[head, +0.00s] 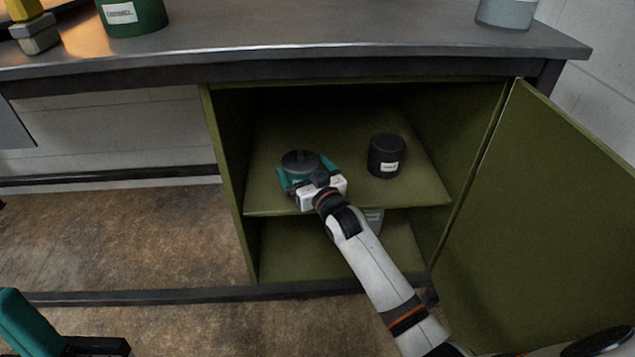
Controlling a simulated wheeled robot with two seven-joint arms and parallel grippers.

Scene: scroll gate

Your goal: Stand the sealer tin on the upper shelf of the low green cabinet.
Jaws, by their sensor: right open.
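The low green cabinet (228,180) stands under the bench with its door open to the right. On its upper shelf (350,130) stand a dark round tin (301,160) at left and a black tin with a white label (386,155) at right. I cannot read either as sealer; the left tin's label does not show. My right gripper (308,172) reaches in from the front, open, its teal fingers on either side of the left tin. That tin seems upright, its lower front hidden by the gripper. My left gripper (95,346) is partly in view at bottom left, apparently empty.
The cabinet door (550,200) stands wide open at right. A grey labelled tin (374,218) on the lower shelf is partly hidden by my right arm. On the bench (320,40) are a green enamel tin (132,14), a grey tin (506,12) and yellow and grey blocks (36,32).

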